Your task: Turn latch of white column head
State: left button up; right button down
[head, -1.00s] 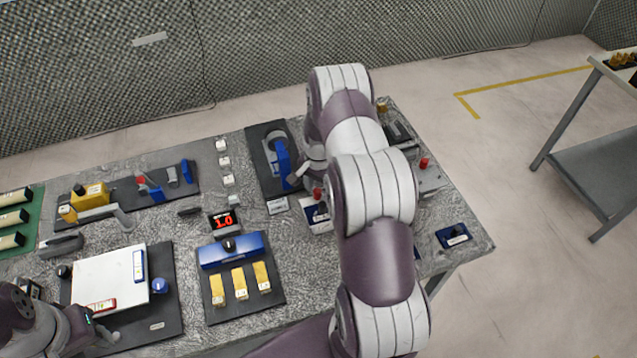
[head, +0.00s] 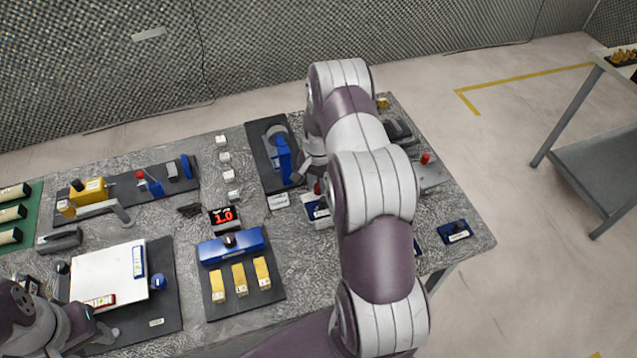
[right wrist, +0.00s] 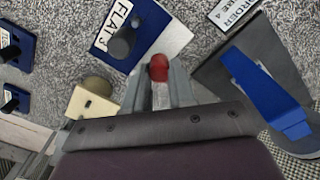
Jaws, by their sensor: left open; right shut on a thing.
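My right gripper (right wrist: 157,92) is shut on a red-tipped grey part (right wrist: 159,68), which stands between its fingertips in the right wrist view. In the head view a red tip (head: 317,188) shows beside my right arm, and the arm hides most of what is around it. I cannot tell which part is the white column head or its latch. A cream block (right wrist: 92,102) with a rounded olive top lies left of the fingers in the wrist view. My left gripper (head: 98,334) is open at the lower left, by the white board (head: 108,275).
A blue lever (head: 283,160) on a dark plate stands left of my right gripper. A FLAT 3 plate (right wrist: 168,38) with a dark knob lies just beyond the fingers. A blue block with yellow tabs (head: 231,247) sits mid-table. A red display (head: 223,217) stands behind it.

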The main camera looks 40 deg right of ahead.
aim_at(318, 185)
jog(key=n+b, duration=0.1)
jog(key=n, duration=0.1)
jog(key=shift+w+n, duration=0.15)
jog(key=shift+n, duration=0.25)
jog(key=shift+r+n+b, duration=0.15)
jog(key=shift+n+b, duration=0.35)
jog(key=shift+n, duration=0.7)
jog(key=shift+w, duration=0.1)
jog(key=c, duration=0.9)
grip_release()
jog(key=shift+c, duration=0.2)
jog(key=shift+r, duration=0.3)
notch_tip(318, 185, up, 12)
jog(key=b, duration=0.3)
